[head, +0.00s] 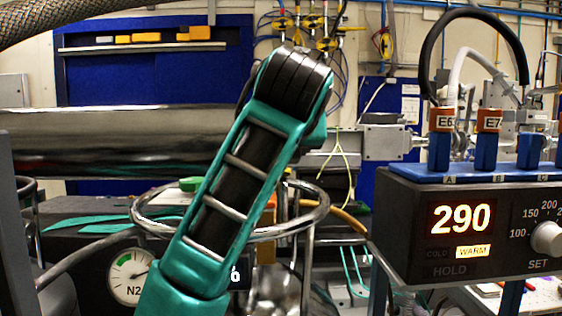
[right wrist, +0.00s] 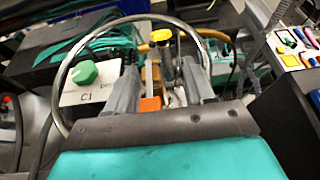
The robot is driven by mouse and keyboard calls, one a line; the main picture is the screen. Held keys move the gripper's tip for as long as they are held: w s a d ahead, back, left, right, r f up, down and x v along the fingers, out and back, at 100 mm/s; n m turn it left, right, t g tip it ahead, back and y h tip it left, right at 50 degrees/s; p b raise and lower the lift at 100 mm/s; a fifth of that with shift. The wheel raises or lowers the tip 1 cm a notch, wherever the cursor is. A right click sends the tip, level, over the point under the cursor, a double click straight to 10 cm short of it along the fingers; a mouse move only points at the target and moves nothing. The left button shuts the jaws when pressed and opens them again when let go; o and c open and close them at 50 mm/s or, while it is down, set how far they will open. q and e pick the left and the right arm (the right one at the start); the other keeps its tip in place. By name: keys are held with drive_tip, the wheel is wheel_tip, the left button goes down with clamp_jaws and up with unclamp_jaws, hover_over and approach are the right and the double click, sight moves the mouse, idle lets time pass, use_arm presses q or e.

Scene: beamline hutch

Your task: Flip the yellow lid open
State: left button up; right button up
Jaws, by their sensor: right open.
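In the right wrist view a small round yellow piece (right wrist: 160,34), which looks like the yellow lid, sits at the far side of a large metal ring (right wrist: 72,62). I cannot tell from this angle how far it is raised. My right gripper (right wrist: 160,84) is open, its two grey fingers spread apart over the inside of the ring, with the yellow piece beyond them. Nothing shows held between the fingers. In the head view the ring (head: 318,222) is partly behind my teal arm, which hides the lid and the gripper. My left gripper is not in view.
In the head view a controller reading 290 (head: 460,218) stands at the right, and an N2 gauge (head: 130,277) at lower left.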

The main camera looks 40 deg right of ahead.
drive_tip(key=x, duration=1.2)
drive_tip(key=shift+w+d+p, duration=0.3)
drive_tip(key=shift+p, duration=0.1)
drive_tip(key=shift+f, duration=0.1)
clamp_jaws()
